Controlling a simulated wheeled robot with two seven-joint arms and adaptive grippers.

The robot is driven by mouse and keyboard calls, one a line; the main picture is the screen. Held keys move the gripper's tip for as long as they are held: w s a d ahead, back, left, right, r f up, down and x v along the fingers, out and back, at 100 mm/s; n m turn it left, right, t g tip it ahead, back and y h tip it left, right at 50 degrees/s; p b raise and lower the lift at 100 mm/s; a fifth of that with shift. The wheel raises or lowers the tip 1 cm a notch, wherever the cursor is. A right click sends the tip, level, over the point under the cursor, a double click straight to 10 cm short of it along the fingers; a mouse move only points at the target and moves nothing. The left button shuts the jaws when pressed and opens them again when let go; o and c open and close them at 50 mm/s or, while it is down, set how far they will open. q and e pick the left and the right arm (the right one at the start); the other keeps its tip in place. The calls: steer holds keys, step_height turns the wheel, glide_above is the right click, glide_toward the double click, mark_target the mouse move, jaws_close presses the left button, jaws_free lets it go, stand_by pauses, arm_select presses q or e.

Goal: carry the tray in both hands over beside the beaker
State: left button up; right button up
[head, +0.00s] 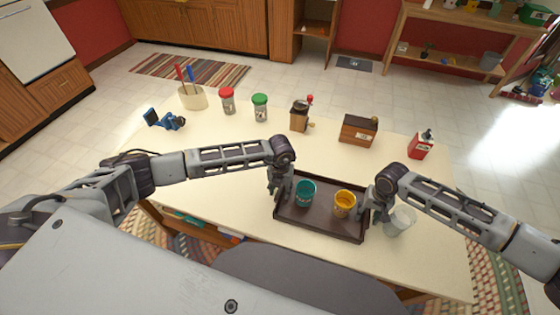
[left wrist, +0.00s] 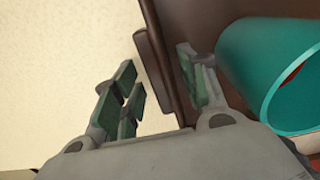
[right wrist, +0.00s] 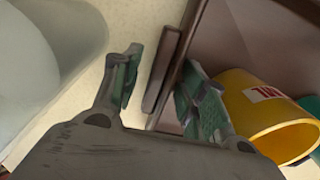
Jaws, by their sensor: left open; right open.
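The dark brown tray (head: 322,228) lies on the cream table with a teal cup (head: 305,194) and a yellow cup (head: 344,204) in it. My left gripper (head: 277,190) is at the tray's left end. It is open, its fingers on either side of the end wall and handle (left wrist: 153,62). My right gripper (head: 373,208) is open at the right end, fingers likewise on either side of that wall and handle (right wrist: 163,70). A pale, translucent vessel, apparently the beaker (head: 401,222), stands just right of my right gripper, partly hidden by it.
Along the far side stand a utensil holder (head: 192,97), a red-lidded jar (head: 228,101), a green-lidded jar (head: 260,107), a grinder (head: 300,116), a wooden box (head: 358,130) and a red bottle (head: 420,146). A blue object (head: 165,120) lies far left. The table's middle is clear.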

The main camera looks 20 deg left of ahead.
arm_select(q)
step_height(320, 180, up, 12)
stand_by(0.7)
arm_select(e)
steer(key=shift+r, duration=0.1)
step_height(320, 180, up, 12)
stand_by(1.0)
arm_select(q)
steer(key=shift+s+f, duration=0.1)
steer(key=shift+s, duration=0.05)
arm_select(e)
steer(key=shift+s, duration=0.15)
stand_by(0.3)
